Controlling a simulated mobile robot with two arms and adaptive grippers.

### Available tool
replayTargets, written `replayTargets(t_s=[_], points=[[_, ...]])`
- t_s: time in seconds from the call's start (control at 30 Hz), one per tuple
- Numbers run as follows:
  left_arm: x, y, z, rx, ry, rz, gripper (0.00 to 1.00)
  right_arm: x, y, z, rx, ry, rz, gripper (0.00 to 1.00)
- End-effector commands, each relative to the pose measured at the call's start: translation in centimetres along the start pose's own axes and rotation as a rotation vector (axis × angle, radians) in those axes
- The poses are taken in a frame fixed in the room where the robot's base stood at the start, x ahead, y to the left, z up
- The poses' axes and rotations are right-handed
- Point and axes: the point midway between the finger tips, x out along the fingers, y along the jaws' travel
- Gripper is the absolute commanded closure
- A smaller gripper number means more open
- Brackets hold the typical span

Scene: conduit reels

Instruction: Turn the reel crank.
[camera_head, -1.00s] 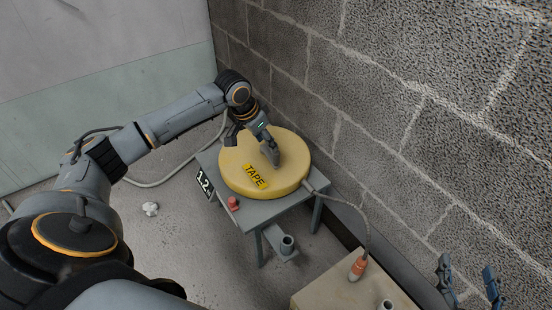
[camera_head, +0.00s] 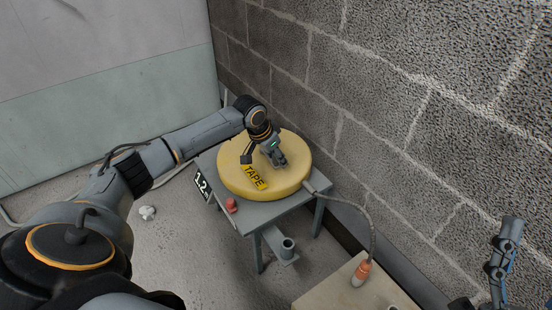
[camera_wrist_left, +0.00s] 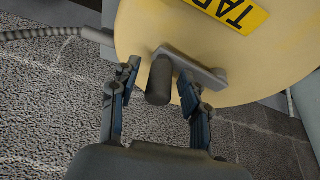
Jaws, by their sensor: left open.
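The yellow reel (camera_head: 235,182) with a TAPE label (camera_head: 254,178) lies flat on a small grey table (camera_head: 270,212). In the left wrist view, the crank's grey arm (camera_wrist_left: 205,74) lies across the reel (camera_wrist_left: 150,25) and carries a dark round handle (camera_wrist_left: 159,82). My left gripper (camera_head: 276,160) is over the reel and hides the crank in the head view. In the left wrist view its fingers (camera_wrist_left: 158,88) are open, one on each side of the handle, with gaps visible. My right gripper (camera_head: 485,265) is at the lower right, its fingers apart and partly cut off.
A red knob (camera_head: 231,205) sits on the table's front edge, beside a number plate (camera_head: 201,185). A grey cable (camera_head: 372,225) runs from the table to an orange plug (camera_head: 361,272) on a beige box (camera_head: 335,287). A block wall (camera_head: 400,110) stands close behind.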

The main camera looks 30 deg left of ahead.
Motion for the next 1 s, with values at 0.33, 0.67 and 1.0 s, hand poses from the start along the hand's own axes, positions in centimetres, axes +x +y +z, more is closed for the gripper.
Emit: replayTargets(t_s=[0.33, 0.67, 1.0], points=[[0.2, 0.0, 0.0, 0.001, 0.0, 0.0, 0.56, 0.0, 0.0, -0.4, 0.001, 0.02, -0.001, 0.36], [0.2, 0.0, 0.0, 0.0, -0.001, 0.0, 1.0, 0.0, 0.0, -0.3, 0.001, 0.019, -0.001, 0.36], [0.1, 0.0, -0.1, -0.009, -0.002, -0.004, 1.0, 0.1, 0.1, 0.9, -0.003, -0.057, 0.003, 0.36]])
